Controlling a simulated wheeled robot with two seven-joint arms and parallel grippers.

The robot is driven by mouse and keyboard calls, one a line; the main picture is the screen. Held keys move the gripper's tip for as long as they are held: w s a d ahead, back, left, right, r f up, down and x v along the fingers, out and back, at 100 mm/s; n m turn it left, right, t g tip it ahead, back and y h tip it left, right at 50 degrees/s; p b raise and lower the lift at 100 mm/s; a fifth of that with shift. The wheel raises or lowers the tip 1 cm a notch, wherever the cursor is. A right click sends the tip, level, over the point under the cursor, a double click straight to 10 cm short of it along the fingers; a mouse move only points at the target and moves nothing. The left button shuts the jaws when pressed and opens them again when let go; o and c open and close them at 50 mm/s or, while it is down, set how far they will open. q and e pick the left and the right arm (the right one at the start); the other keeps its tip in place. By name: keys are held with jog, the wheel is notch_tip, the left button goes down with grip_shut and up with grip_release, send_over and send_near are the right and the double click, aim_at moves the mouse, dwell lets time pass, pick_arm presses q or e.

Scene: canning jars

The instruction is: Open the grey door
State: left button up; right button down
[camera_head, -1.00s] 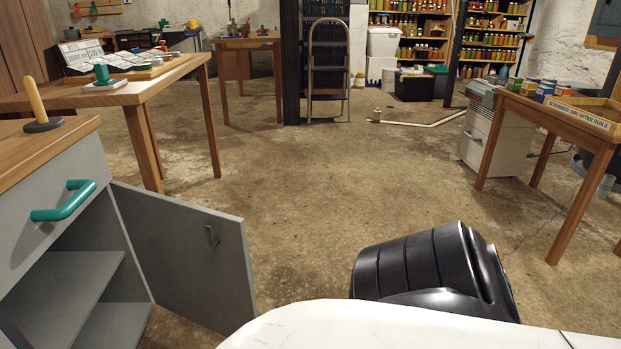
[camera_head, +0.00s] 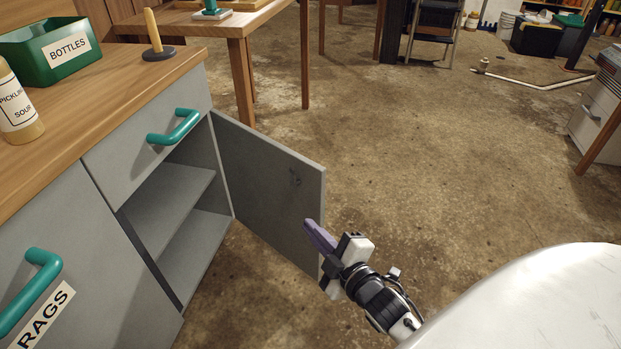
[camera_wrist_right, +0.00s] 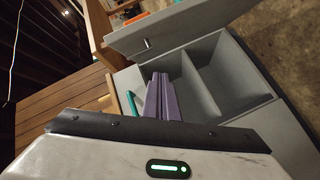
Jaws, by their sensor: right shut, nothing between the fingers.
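The grey door (camera_head: 265,185) stands swung well open on the right side of the grey cabinet (camera_head: 150,110), its inner face showing a small dark latch. Behind it the compartment with shelves (camera_head: 175,188) is exposed. My right gripper (camera_head: 308,224) is shut and empty, its purple fingers beside the door's free edge; I cannot tell whether they touch it. In the right wrist view the purple fingers (camera_wrist_right: 160,97) point toward the open cabinet, and the door (camera_wrist_right: 165,28) shows at the top. My left gripper is not in view.
A green BOTTLES bin (camera_head: 52,50), a pickling bottle (camera_head: 15,105) and a wooden peg on a dark base (camera_head: 157,40) stand on the countertop. A RAGS door (camera_head: 85,270) with a green handle is at lower left. The floor (camera_head: 430,150) right of the door is clear.

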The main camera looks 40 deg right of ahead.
aim_at(310, 192)
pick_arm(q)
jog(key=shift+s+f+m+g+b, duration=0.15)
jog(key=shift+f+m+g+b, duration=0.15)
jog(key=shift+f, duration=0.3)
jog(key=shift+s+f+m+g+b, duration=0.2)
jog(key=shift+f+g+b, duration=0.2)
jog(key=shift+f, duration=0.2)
pick_arm(e)
jog(key=shift+w+d+n+t+y, duration=0.3)
jog(key=shift+w+d+n, duration=0.85)
jog(key=shift+w, duration=0.6)
jog(key=shift+w+d+n+t+y, duration=0.15)
jog(key=shift+w+d+n+t, duration=0.15)
jog(key=shift+w+d+n, duration=1.15)
jog(key=shift+w+d+n+t+y, duration=0.3)
jog(key=shift+w+d+n, duration=0.5)
jog(key=shift+w, duration=1.25)
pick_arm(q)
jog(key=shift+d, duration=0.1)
pick_arm(e)
jog(key=shift+a, duration=0.2)
